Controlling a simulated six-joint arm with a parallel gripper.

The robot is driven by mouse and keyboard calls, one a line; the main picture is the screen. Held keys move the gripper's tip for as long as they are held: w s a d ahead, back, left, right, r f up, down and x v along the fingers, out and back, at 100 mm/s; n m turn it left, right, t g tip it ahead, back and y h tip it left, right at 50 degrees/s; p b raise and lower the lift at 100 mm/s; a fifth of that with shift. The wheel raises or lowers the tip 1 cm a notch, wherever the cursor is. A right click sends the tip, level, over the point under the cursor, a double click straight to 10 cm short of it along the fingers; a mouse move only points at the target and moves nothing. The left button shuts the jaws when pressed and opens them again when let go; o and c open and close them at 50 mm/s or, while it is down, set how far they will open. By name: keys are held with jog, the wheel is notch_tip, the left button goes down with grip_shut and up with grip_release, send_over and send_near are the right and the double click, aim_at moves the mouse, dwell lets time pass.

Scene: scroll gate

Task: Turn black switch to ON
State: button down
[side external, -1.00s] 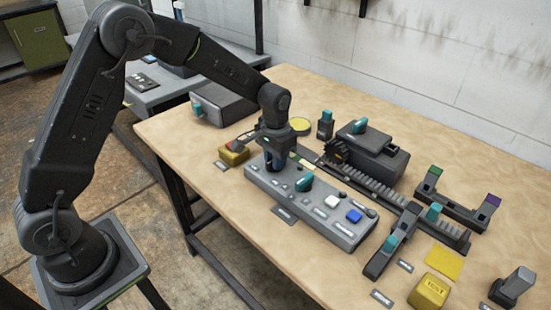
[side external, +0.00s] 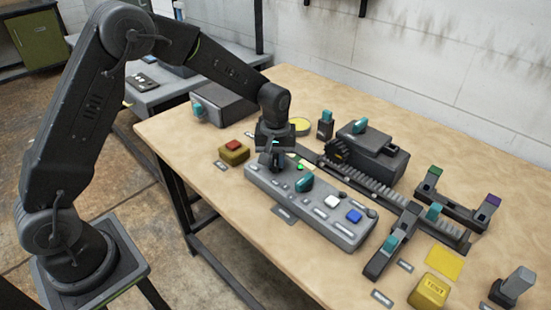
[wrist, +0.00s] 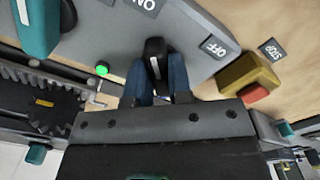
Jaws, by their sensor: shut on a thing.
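The black switch (wrist: 155,58) sits on the grey control panel (side external: 345,233). In the wrist view it stands between the two blue fingers of my gripper (wrist: 162,82), which are shut on it. The ON label (wrist: 146,4) is to its upper left and the OFF label (wrist: 213,47) to its right. A green lamp (wrist: 102,69) glows left of the switch and also shows in the side view (side external: 299,167). In the side view my gripper (side external: 270,166) is down at the panel's far left end and hides the switch. The switch's exact pointing is hard to tell.
A teal knob (side external: 305,183), a white button (side external: 332,202) and a blue button (side external: 354,216) share the panel. A yellow box with a red button (side external: 233,146) stands left of my gripper. A toothed rack (side external: 365,183) runs behind the panel.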

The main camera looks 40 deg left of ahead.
jog(key=shift+n, duration=0.4)
jog(key=c, duration=1)
grip_release()
jog(key=shift+c, duration=0.2)
notch_tip(320, 180, up, 14)
